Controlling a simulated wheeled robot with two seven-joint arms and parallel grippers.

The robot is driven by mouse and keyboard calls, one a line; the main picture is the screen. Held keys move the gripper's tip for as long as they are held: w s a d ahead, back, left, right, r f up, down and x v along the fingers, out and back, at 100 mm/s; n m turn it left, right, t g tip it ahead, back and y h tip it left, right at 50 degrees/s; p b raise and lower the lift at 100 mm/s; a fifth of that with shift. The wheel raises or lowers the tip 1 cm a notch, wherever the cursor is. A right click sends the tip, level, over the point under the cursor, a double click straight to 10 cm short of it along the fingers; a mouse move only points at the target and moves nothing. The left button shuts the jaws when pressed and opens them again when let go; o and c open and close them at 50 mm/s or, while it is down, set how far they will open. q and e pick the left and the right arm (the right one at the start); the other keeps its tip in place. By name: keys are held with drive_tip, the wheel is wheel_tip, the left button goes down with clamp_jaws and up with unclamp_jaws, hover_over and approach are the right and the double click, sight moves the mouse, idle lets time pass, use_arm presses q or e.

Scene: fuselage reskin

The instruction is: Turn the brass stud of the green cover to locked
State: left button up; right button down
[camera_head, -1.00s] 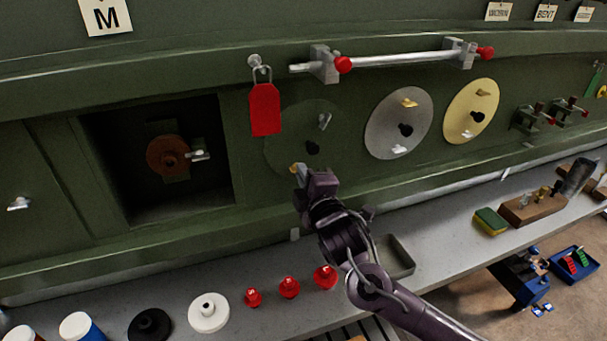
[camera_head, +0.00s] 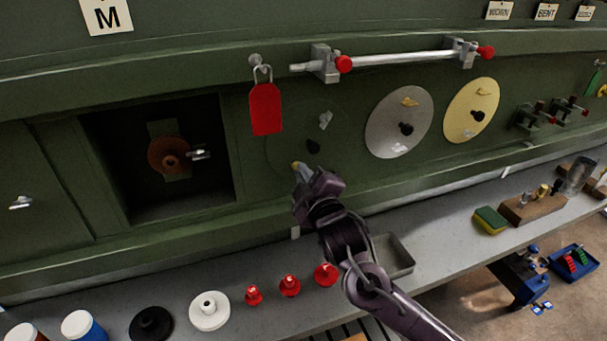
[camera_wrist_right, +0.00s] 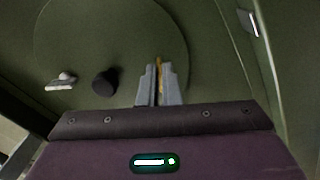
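The green cover (camera_head: 288,138) is a round disc lying against the green fuselage wall and hard to tell from it; it also shows in the wrist view (camera_wrist_right: 90,35). It carries a black knob (camera_head: 312,146) at its middle and a silver stud (camera_head: 325,120) at its upper right. The brass stud (camera_wrist_right: 159,70) is at its lower edge, mostly hidden by my fingers. My right gripper (camera_head: 299,168) has its fingers (camera_wrist_right: 159,88) closed around the brass stud, one on each side. My left gripper is not in view.
A grey disc (camera_head: 379,137) and a yellow disc (camera_head: 460,124) are to the right. A red tag (camera_head: 265,110) hangs above left of the cover. An open recess (camera_head: 215,118) with a brown disc is left. Red pieces (camera_head: 290,286) and a grey tray (camera_head: 398,259) lie on the bench below.

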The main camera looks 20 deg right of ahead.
drive_tip(key=c, duration=1.6)
unclamp_jaws()
drive_tip(key=s+b, duration=0.1)
drive_tip(key=s, duration=0.3)
drive_tip(key=s+b, duration=0.2)
drive_tip(key=s, duration=0.2)
drive_tip(key=shift+d, duration=0.2)
